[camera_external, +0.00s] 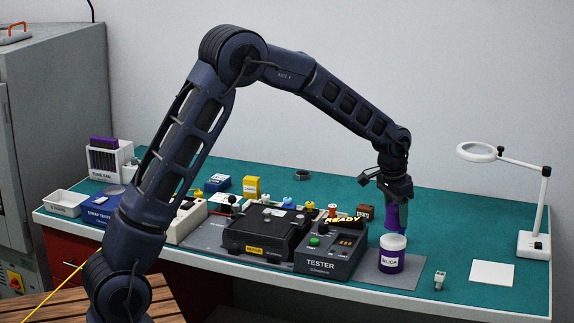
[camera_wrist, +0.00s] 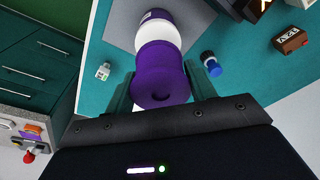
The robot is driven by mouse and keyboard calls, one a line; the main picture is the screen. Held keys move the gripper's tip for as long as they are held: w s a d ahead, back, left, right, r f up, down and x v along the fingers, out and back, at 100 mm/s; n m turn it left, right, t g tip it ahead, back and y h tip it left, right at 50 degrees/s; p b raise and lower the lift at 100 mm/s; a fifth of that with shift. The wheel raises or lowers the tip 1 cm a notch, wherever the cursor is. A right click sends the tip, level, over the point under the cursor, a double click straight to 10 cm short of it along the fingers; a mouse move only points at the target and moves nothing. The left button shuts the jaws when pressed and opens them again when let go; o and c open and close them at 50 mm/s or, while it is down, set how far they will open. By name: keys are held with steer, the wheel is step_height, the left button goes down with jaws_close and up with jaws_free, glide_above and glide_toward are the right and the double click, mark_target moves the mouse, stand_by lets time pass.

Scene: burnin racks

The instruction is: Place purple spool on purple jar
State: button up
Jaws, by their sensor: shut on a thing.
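The purple spool (camera_external: 391,218) is held upright in my gripper (camera_external: 397,196), just above the purple jar. In the wrist view the spool (camera_wrist: 161,75) shows its purple end with a central hole, between the two fingers of my gripper (camera_wrist: 163,90). The purple jar (camera_external: 390,262) has a white lid and a label reading SILICA, and stands on the grey mat at the front right. In the wrist view the jar's white lid (camera_wrist: 160,35) shows directly beyond the spool. I cannot tell whether the spool touches the lid.
The black tester (camera_external: 327,250) with a READY sign stands just left of the jar. A small white block (camera_external: 439,280) and a white card (camera_external: 492,273) lie to the right. A magnifier lamp (camera_external: 533,242) stands at far right. The teal table behind the jar is fairly clear.

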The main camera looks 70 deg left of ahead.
mark_target(398, 225)
steer(key=shift+f, duration=1.8)
steer(key=shift+f, duration=0.15)
steer(key=o, duration=1.1)
steer(key=r, duration=0.4)
steer(key=s+r, duration=0.1)
steer(key=r, duration=0.3)
steer(key=s+r, duration=0.1)
steer(key=r, duration=0.3)
steer(key=shift+r, duration=0.15)
steer(key=s+d+r, duration=0.2)
steer(key=s+r, duration=0.2)
steer(key=s, duration=0.4)
steer(key=s+d+r+t, duration=0.1)
steer(key=s+d+r, duration=0.1)
steer(key=s+r, duration=0.45)
steer(key=s+d+r, duration=0.2)
steer(key=s+r, duration=0.1)
steer(key=s, duration=0.7)
steer(key=shift+t, duration=0.9)
steer(key=s+d+f, duration=0.1)
steer(key=s, duration=0.7)
steer(key=s+d+f, duration=0.1)
steer(key=s, duration=0.7)
steer(key=s+d+f, duration=0.1)
steer(key=s, duration=0.7)
steer(key=shift+s+d+f, duration=0.2)
steer(key=shift+s+f, duration=0.1)
steer(key=shift+s, duration=0.05)
